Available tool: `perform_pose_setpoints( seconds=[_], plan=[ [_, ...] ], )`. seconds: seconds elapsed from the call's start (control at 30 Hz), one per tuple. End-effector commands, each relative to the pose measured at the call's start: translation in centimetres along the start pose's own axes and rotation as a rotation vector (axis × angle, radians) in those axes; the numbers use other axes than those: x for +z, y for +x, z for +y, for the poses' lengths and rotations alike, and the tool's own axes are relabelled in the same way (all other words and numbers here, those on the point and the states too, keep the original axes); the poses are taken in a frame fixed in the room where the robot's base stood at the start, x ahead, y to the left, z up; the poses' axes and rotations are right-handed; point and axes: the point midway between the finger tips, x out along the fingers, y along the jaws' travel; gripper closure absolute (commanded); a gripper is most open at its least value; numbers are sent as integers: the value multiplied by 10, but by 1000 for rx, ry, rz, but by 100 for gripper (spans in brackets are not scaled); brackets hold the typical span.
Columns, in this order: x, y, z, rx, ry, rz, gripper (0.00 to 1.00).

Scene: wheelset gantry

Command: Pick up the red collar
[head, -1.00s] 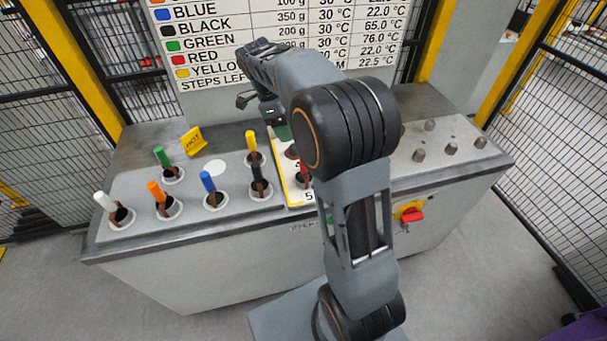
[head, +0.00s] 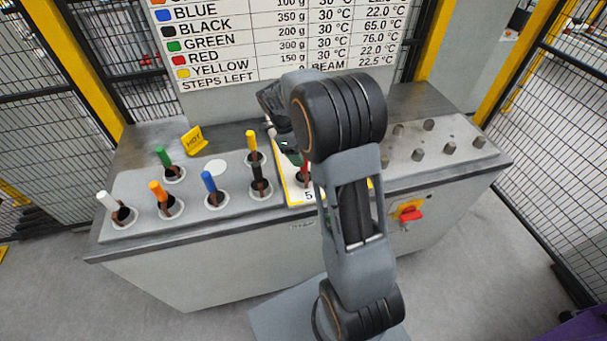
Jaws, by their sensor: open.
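The red collar (head: 305,172) is a small red upright piece near the label 5 on the white, yellow-edged panel of the bench. My arm hides part of it. My gripper (head: 287,146) is just behind and to the left of the red collar in the picture, partly hidden by my own arm. Its jaws are open, with nothing seen between them. I cannot tell how far it is above the red collar.
Green (head: 164,157), white (head: 107,202), orange (head: 158,191), blue (head: 208,182) and yellow (head: 251,141) handles stand in holes to the left. A yellow HOT sign (head: 194,141) stands behind them. Metal pegs (head: 449,148) and a red switch (head: 411,215) are to the right.

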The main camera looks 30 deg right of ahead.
Motion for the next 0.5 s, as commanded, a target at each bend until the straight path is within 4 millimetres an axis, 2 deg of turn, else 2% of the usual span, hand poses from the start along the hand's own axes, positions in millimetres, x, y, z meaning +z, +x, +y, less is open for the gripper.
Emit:
perform_pose_setpoints(
  seconds=[0.2, 0.5],
  plan=[
    [-1, 28, -2, 4, 1, 2, 42],
    [0, 38, -2, 1, 1, 0, 42]
  ],
)
